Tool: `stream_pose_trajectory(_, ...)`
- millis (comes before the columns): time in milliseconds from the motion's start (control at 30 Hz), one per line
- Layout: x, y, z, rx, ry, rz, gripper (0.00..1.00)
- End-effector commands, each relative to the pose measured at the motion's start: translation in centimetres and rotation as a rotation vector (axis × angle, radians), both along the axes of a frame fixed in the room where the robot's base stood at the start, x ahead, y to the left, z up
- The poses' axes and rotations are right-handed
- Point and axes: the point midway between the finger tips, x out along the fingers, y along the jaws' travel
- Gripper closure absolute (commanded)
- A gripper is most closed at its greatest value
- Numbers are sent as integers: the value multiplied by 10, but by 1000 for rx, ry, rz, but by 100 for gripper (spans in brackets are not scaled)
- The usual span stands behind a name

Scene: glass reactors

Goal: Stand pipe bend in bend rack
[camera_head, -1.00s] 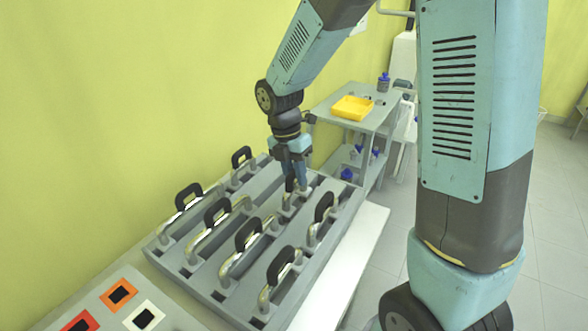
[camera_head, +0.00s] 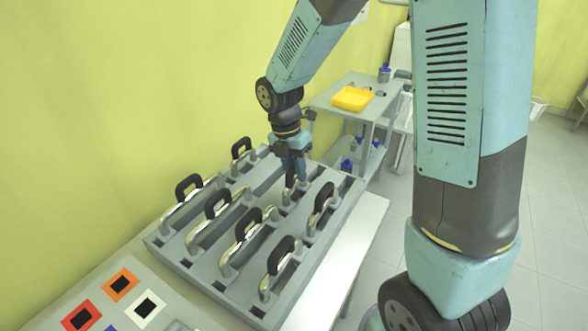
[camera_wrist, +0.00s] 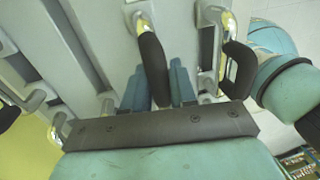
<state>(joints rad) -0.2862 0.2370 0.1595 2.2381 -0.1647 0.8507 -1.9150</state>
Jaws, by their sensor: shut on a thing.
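My gripper (camera_head: 293,175) points down over the far part of the grey bend rack (camera_head: 208,288). It is shut on a pipe bend, a shiny metal tube with a black handle (camera_wrist: 153,68). In the head view the fingers cover most of this bend, and its metal end shows beside them, low at the rack. In the wrist view the black handle lies between the two teal fingers (camera_wrist: 163,88). I cannot tell whether the bend's ends are fully seated in the rack.
Several similar bends, such as the front one (camera_head: 281,255) and the left one (camera_head: 188,187), stand close around in the rack. A grey cart with a yellow tray (camera_head: 353,98) stands behind. A panel with coloured squares (camera_head: 121,284) lies at front left.

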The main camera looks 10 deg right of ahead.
Motion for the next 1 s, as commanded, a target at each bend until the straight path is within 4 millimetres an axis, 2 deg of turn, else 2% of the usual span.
stream_pose_trajectory(867, -1, -1, -6, -1, 3, 0, 100)
stream_pose_trajectory(900, -1, -1, -7, -1, 3, 0, 70)
stream_pose_trajectory(1000, -1, -1, -6, -1, 3, 0, 60)
